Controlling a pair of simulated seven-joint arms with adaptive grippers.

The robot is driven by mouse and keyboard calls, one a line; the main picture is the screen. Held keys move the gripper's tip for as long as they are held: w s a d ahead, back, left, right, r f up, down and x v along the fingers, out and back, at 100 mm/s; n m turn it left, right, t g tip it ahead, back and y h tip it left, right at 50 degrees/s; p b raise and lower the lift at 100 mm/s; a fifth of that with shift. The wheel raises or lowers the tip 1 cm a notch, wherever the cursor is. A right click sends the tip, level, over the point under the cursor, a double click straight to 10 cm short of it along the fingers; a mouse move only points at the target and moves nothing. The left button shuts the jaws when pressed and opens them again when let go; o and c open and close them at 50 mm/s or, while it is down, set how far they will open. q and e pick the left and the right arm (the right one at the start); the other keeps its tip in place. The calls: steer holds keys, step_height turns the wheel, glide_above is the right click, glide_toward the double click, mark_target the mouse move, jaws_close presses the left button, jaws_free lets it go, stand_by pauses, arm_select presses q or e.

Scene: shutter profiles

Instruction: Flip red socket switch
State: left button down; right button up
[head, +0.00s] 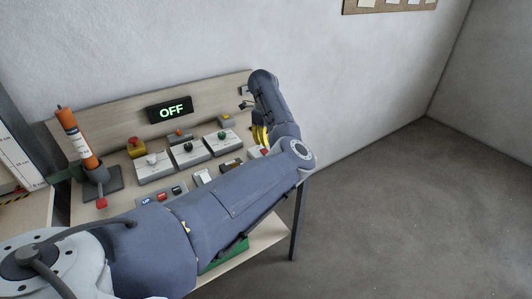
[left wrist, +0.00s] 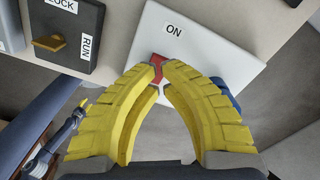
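The red socket switch (left wrist: 157,64) sits on a white panel (left wrist: 205,50) marked ON in the left wrist view. In the head view a small red part (head: 265,152) shows just below my yellow fingers. My left gripper (head: 261,140) reaches down over the right end of the board. In the left wrist view its fingertips (left wrist: 161,70) are drawn together with only a narrow gap, right at the red switch, and cover part of it. I cannot tell whether they touch it.
A black display (head: 170,110) reads OFF. Several buttons and switch boxes (head: 189,152) fill the board left of my gripper. A dark LOCK/RUN box (left wrist: 65,35) stands beside the white panel. A blue part (left wrist: 226,95) shows at its right. An orange-handled lever (head: 78,140) stands far left.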

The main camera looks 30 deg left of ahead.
mark_target(264, 150)
arm_select(q)
steer(key=shift+f, duration=2)
stand_by(1.8)
steer(key=shift+r, duration=3.5)
